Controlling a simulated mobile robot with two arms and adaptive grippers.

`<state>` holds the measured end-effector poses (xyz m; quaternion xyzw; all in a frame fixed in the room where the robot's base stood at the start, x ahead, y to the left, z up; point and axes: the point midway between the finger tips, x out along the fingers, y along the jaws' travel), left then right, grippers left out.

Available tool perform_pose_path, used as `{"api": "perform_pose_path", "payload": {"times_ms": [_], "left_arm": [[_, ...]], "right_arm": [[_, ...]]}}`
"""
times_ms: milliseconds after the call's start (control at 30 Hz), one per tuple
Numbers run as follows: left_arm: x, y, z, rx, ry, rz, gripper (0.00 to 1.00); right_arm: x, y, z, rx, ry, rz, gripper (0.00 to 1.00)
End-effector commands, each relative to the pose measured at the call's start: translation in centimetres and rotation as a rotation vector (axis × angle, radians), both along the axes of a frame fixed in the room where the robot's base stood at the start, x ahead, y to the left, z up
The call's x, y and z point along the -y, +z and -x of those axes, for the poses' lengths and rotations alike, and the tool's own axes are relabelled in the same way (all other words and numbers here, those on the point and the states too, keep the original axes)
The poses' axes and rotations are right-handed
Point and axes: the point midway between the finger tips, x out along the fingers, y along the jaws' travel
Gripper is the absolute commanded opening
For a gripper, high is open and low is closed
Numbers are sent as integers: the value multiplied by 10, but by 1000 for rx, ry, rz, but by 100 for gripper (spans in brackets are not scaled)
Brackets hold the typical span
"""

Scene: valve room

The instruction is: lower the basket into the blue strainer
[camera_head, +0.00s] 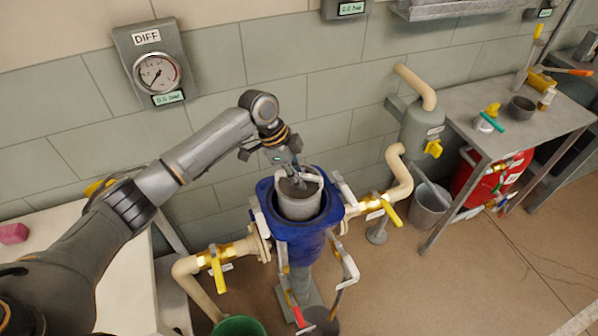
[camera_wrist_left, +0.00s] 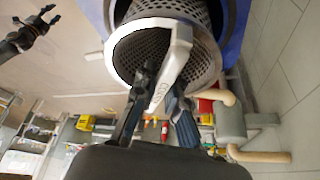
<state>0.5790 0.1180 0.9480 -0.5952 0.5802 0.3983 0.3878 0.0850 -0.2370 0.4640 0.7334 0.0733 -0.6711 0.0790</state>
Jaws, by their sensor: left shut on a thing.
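The blue strainer (camera_head: 297,243) stands open-topped on the floor between two pipe runs; its blue rim also shows in the left wrist view (camera_wrist_left: 243,22). The grey perforated basket (camera_head: 298,208) is in the strainer's mouth, its upper part visible and its lower part hidden by the strainer. My left gripper (camera_head: 291,180) is above the basket, shut on its pale handle (camera_wrist_left: 175,58), which crosses the basket's mouth. The basket's holed wall (camera_wrist_left: 200,52) shows in the left wrist view. My right gripper (camera_wrist_left: 40,25) shows dark and small there; its jaw state is unclear.
Pipes with yellow-handled valves (camera_head: 217,268) flank the strainer. Swung-out clamp arms (camera_head: 347,265) hang around it. A grey bucket (camera_head: 430,207) and a metal table (camera_head: 520,120) stand to the right; a green bucket (camera_head: 240,327) is in front. A pale bench (camera_head: 120,285) is at left.

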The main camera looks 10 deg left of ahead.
Motion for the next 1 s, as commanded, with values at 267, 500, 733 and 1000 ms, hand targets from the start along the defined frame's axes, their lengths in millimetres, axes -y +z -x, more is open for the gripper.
{"api": "perform_pose_path", "payload": {"times_ms": [267,500,733,1000], "left_arm": [[1,-34,0,1,0,2,0],[1,-56,-1,2,0,2,0],[1,-66,-1,2,0,2,0],[1,-67,-1,2,0,2,0]], "right_arm": [[-1,-20,0,0,-1,-2,40],[-3,-33,0,0,-2,-4,40],[-3,-38,0,1,-2,-4,40],[-3,-38,-1,2,-2,-4,40]]}}
